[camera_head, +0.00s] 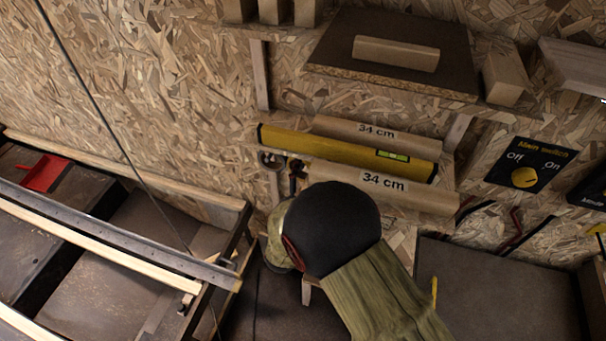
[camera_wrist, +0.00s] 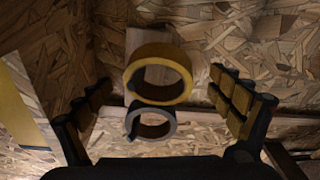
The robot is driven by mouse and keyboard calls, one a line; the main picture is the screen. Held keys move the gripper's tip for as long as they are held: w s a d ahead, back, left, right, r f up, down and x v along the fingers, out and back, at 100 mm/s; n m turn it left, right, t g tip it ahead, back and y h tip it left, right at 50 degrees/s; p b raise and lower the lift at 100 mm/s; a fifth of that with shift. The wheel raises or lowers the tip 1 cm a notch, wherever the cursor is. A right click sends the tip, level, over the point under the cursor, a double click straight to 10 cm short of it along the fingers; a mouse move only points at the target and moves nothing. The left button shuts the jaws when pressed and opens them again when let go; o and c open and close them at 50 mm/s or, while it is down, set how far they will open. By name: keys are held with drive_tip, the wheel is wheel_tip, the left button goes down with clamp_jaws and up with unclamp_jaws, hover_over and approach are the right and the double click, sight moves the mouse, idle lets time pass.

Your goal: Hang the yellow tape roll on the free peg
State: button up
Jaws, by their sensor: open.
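The yellow tape roll (camera_wrist: 184,76) shows as an upright ring in the wrist view, between my open fingers. A smaller grey roll (camera_wrist: 170,124) is just below it in the picture and seems to touch or overlap it. A pale wooden piece (camera_wrist: 147,42) shows behind the yellow roll; I cannot tell whether it is a peg or whether the roll is around it. My gripper (camera_wrist: 160,84) is open, one finger on each side of the yellow roll, with a gap on both sides. In the head view my arm hides most of the gripper. No free peg is clearly visible.
A shelf (camera_head: 335,77) with a wooden block is above. A switch panel (camera_head: 517,165) is right. A metal rail (camera_head: 110,235) and red scoop (camera_head: 45,172) are left.

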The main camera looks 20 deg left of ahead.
drive_tip(key=f+v, duration=0.1)
drive_tip(key=v, duration=0.9)
drive_tip(key=shift+s+r, duration=0.35)
drive_tip(key=shift+r, duration=0.2)
drive_tip(key=shift+d, duration=0.1)
